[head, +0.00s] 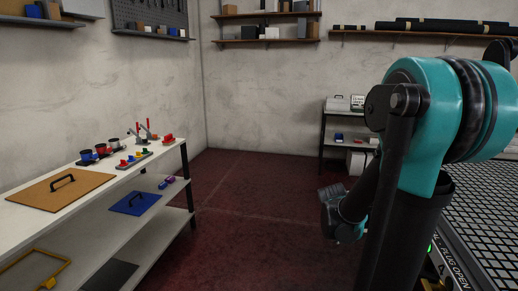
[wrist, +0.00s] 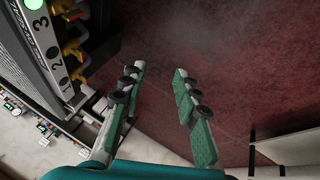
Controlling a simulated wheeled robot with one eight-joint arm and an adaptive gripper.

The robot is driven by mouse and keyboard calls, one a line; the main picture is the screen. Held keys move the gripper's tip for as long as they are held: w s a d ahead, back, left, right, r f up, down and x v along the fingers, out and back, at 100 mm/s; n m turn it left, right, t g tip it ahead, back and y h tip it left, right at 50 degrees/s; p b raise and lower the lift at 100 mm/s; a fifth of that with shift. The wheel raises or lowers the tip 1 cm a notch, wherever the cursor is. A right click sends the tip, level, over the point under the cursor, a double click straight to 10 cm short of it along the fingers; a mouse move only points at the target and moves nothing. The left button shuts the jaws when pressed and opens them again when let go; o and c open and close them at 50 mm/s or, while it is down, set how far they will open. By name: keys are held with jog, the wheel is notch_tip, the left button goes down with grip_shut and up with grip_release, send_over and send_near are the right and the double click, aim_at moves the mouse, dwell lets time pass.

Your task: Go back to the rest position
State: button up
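My gripper shows in the wrist view (wrist: 160,78) with its two green-padded fingers spread apart and nothing between them. It hangs over the dark red floor (wrist: 220,50). In the head view my arm rises at the right, teal and black, and its lower end hangs over open floor. The fingers are not clear in the head view. The vacuum grid table (head: 490,225) stands at the right, partly hidden behind my arm. In the wrist view its side panel (wrist: 45,35) with a green light and numbered marks is close to the left of my gripper.
A white shelf table (head: 100,205) at the left carries a brown board with a handle (head: 60,190), colored parts and red toggle clamps (head: 147,132). A blue board (head: 138,203) lies on its lower shelf. A small shelf (head: 345,125) stands at the back. The middle floor (head: 260,200) is clear.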

jog(key=s+a+f+y, duration=0.2)
jog(key=s+a+y, duration=0.2)
jog(key=s+a, duration=0.6)
jog(key=shift+s+a+f, duration=0.2)
jog(key=shift+s+a, duration=0.15)
jog(key=shift+s, duration=1.55)
